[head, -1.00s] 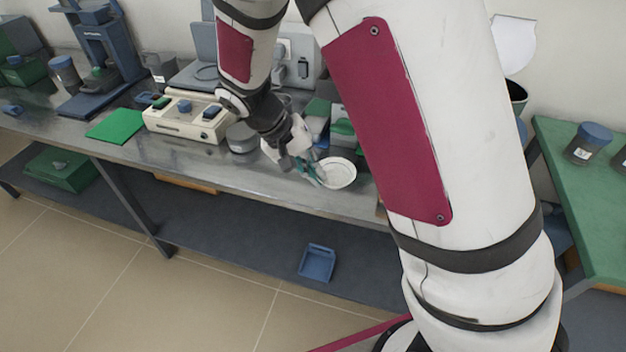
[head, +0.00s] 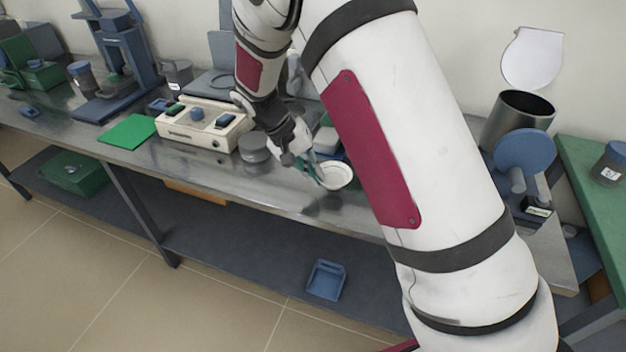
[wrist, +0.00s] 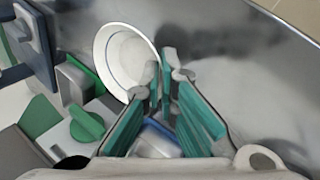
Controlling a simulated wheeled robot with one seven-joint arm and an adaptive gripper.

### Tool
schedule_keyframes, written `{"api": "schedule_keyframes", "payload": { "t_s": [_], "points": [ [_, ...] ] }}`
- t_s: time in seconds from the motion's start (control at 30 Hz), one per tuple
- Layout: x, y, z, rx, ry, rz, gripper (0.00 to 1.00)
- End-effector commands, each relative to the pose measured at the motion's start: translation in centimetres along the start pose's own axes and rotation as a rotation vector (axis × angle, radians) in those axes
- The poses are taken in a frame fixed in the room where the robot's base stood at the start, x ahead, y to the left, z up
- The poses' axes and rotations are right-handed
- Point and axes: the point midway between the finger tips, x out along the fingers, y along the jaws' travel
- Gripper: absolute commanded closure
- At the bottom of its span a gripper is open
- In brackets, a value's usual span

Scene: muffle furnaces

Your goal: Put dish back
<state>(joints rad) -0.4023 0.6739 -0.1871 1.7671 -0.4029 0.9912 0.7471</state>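The dish (head: 337,176) is a shallow white round bowl with a thin dark line near its rim. In the head view it is slightly above the metal bench, near the front edge, with a dark patch below it. My gripper (head: 318,176) has its green-padded fingers at the dish's left side. In the wrist view the dish (wrist: 122,52) is left of the fingertips. My gripper (wrist: 172,68) is nearly closed there, on the dish's rim; one finger overlaps the rim and hides the exact contact.
The metal bench (head: 250,188) carries a button box (head: 203,125), a grey round container (head: 254,147) and a green mat (head: 127,132). A metal bin (head: 516,122) and blue disc-topped item (head: 525,150) stand right of my arm. A blue tray (head: 326,280) lies on the lower shelf.

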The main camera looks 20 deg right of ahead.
Motion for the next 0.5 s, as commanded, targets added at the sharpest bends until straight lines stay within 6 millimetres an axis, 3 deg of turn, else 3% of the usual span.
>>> {"api": "schedule_keyframes", "payload": {
  "t_s": [0.23,0.5],
  "points": [
    [0.2,-0.6,-1.4,0.0,-0.001,0.0,1.0],
    [2.9,-2.1,-1.4,-0.001,-0.001,0.001,1.0]
  ]
}}
